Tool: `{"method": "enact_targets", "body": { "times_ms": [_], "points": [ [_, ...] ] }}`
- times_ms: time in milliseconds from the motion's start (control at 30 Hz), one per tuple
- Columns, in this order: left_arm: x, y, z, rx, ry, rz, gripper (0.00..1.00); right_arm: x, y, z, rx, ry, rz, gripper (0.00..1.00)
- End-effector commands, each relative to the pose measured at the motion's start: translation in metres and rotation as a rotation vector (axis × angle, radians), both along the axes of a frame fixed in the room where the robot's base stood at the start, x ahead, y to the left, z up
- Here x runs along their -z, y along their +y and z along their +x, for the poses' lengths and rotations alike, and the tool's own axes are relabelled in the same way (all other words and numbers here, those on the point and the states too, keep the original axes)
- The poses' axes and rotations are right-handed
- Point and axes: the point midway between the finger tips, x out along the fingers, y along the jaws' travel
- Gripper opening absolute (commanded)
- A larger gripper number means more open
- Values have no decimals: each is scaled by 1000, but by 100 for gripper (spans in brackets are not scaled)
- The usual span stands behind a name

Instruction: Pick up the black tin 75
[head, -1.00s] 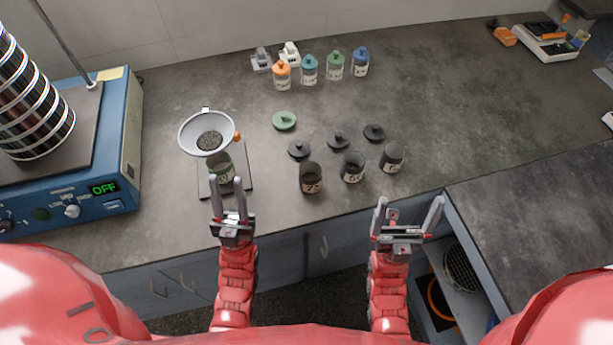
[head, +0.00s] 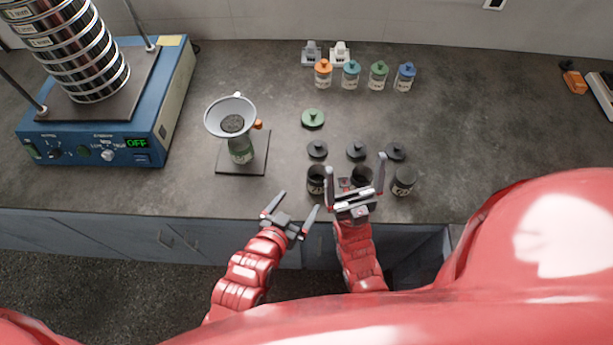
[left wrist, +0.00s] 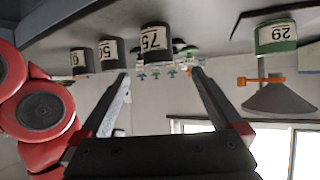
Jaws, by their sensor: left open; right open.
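The black tin 75 (head: 316,187) stands open on the counter, leftmost of three black tins in the head view. Its label reads upside down in the left wrist view (left wrist: 155,40), where it shows between my finger tips, beyond them. My left gripper (head: 299,201) is open and empty, at the counter's front edge just short of and left of tin 75. My right gripper (head: 355,165) is open; its fingers overlap the middle black tin (head: 362,174) in the head view, partly hiding it, and its left finger is close to tin 75. I see nothing held in it.
Another black tin (head: 404,182) stands at right, with three black lids (head: 357,151) behind. The blue shaker (head: 110,145) is further left.

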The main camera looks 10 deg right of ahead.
Motion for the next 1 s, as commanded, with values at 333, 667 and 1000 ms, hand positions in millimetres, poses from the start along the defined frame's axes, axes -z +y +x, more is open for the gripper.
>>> {"method": "enact_targets", "body": {
  "times_ms": [333,667,1000],
  "points": [
    [30,-24,22,16,17,8,100,53,0,0,0,0,0,100],
    [47,-56,62,15,23,14,100,67,0,0,0,-1,0,100],
    [60,-69,79,14,20,12,100,62,0,0,0,0,0,100]
  ]
}}
